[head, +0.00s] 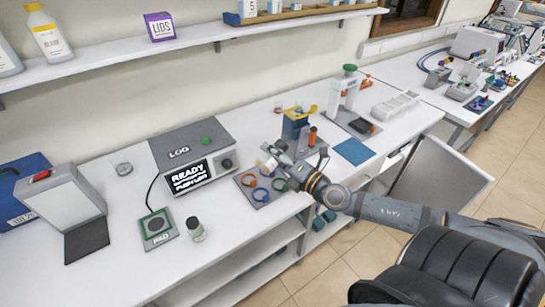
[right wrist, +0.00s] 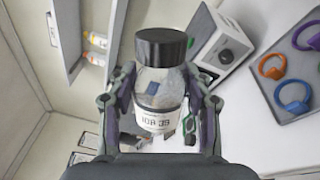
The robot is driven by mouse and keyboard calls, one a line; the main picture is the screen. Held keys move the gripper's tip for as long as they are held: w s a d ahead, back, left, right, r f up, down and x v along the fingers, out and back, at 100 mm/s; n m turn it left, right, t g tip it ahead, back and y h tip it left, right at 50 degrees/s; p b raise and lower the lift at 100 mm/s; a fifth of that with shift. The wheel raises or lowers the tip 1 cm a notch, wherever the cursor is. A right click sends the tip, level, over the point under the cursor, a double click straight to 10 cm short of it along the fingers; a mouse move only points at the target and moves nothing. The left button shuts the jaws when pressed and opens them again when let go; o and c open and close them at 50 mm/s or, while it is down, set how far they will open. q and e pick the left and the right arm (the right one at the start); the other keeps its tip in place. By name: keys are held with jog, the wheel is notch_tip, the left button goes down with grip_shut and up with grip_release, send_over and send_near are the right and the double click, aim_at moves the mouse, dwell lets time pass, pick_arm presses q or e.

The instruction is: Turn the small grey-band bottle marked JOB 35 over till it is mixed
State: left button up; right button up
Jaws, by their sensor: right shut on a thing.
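A small clear bottle (right wrist: 160,85) with a black cap and a white label is between the fingers of my right gripper (right wrist: 160,108) in the right wrist view. The label shows JOB and a number that looks like 39 or 35; I cannot tell which. A grey band cannot be made out. In the head view my right gripper (head: 275,158) is shut on the bottle (head: 266,163), above the bench near the ring mat; the bottle looks tilted there. Another small bottle (head: 195,229) with a dark cap stands on the bench beside the PAD device. My left gripper is out of view.
The LOG device (head: 190,158) reads READY. The PAD device (head: 158,228) lies in front of it. A grey mat with coloured rings (head: 249,180) is under my right gripper. A blue mat (head: 354,151) and a stand (head: 346,92) are to the right.

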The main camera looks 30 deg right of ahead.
jog(key=m, duration=0.3)
jog(key=shift+m, duration=0.3)
jog(key=m, duration=0.3)
jog(key=shift+m, duration=0.3)
jog(key=m, duration=0.6)
jog(key=shift+m, duration=0.3)
